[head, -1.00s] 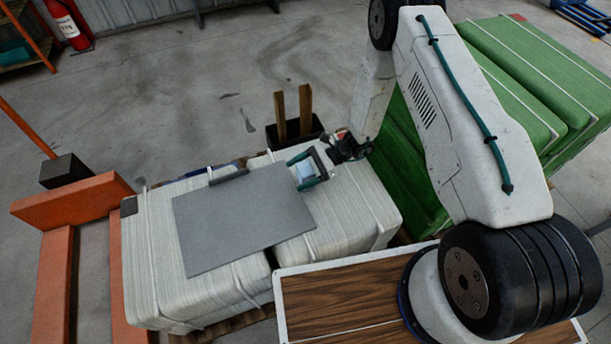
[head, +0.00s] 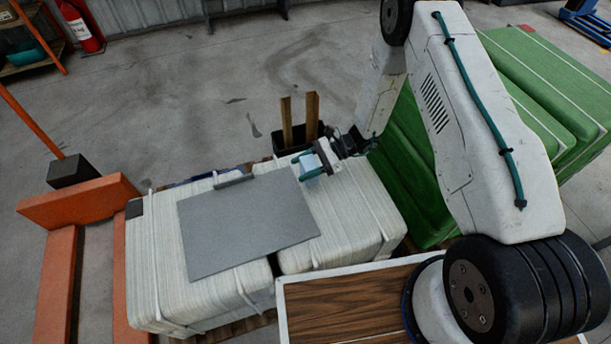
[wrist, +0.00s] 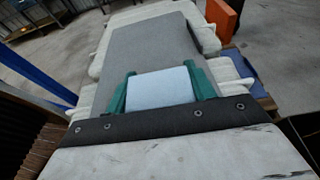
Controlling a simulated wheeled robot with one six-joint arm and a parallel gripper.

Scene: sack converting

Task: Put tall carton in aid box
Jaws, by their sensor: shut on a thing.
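My gripper (head: 306,166) has teal fingers and is shut on a pale blue-white carton (head: 310,164), seen near the right edge of the grey board in the head view. In the wrist view the carton (wrist: 160,86) sits between the two teal fingers, with the grey board beyond it. I cannot tell the carton's full height, as only one face shows clearly. I cannot make out a box clearly marked as the aid box in either view.
The grey board (head: 240,225) lies on white strapped sack stacks (head: 155,270). A black bin (head: 283,147) with upright wooden slats stands behind. Green bales (head: 530,85) are at right, an orange pallet truck (head: 80,205) at left, a wood-topped surface (head: 340,305) in front.

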